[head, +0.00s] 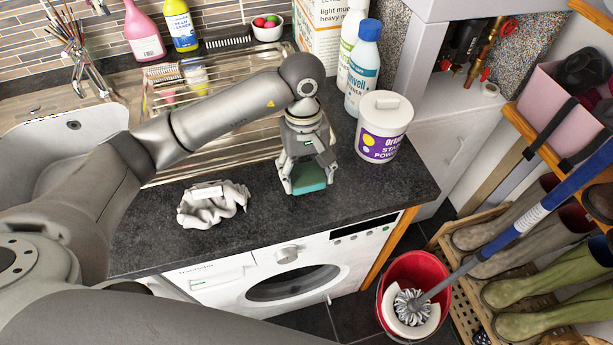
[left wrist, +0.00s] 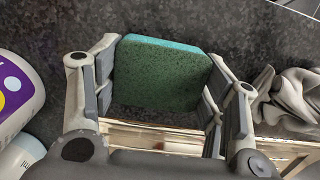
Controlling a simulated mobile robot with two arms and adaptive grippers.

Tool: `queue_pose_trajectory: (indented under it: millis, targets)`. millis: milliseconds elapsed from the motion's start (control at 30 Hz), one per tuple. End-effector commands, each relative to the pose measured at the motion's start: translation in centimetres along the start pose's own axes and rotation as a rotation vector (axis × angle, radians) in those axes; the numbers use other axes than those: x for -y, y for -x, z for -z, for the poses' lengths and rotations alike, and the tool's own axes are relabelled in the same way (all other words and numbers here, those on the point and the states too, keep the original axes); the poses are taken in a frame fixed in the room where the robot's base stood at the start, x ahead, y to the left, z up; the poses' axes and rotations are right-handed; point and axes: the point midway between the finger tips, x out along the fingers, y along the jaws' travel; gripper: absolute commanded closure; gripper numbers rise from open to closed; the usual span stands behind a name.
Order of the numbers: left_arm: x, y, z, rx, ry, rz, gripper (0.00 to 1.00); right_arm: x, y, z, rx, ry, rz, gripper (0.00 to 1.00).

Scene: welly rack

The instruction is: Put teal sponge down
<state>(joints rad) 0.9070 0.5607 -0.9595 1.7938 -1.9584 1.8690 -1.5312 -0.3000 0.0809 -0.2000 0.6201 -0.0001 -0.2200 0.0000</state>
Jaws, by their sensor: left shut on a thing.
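The teal sponge (head: 309,179) is between the fingers of my left gripper (head: 305,176), low over the dark worktop near its front edge. In the left wrist view the sponge (left wrist: 160,74) shows its speckled green face and teal edge, with a finger of the left gripper (left wrist: 162,80) at each side. The left gripper is shut on it. I cannot tell whether the sponge's underside touches the worktop. My right gripper is not in view.
A crumpled grey cloth (head: 213,204) lies left of the sponge on the worktop (head: 262,212). A white tub (head: 384,127) stands close on the right, with bottles (head: 362,68) behind. The metal drainer (head: 225,112) is behind. A red mop bucket (head: 413,290) is on the floor.

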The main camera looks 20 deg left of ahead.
Motion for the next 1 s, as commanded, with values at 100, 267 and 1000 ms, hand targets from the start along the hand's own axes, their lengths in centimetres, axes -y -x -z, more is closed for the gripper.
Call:
queue_pose_trajectory:
  millis: [100, 267, 1000]
  targets:
    - [0.1, -1.3, 0.1, 0.006, 0.002, 0.005, 0.43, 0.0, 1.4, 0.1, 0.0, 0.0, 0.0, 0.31]
    - [0.0, -2.9, 0.4, 0.003, 0.001, 0.002, 0.43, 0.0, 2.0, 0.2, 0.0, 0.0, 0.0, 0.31]
    - [0.0, -3.5, 0.5, 0.0, 0.0, 0.0, 0.12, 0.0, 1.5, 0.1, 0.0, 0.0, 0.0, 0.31]
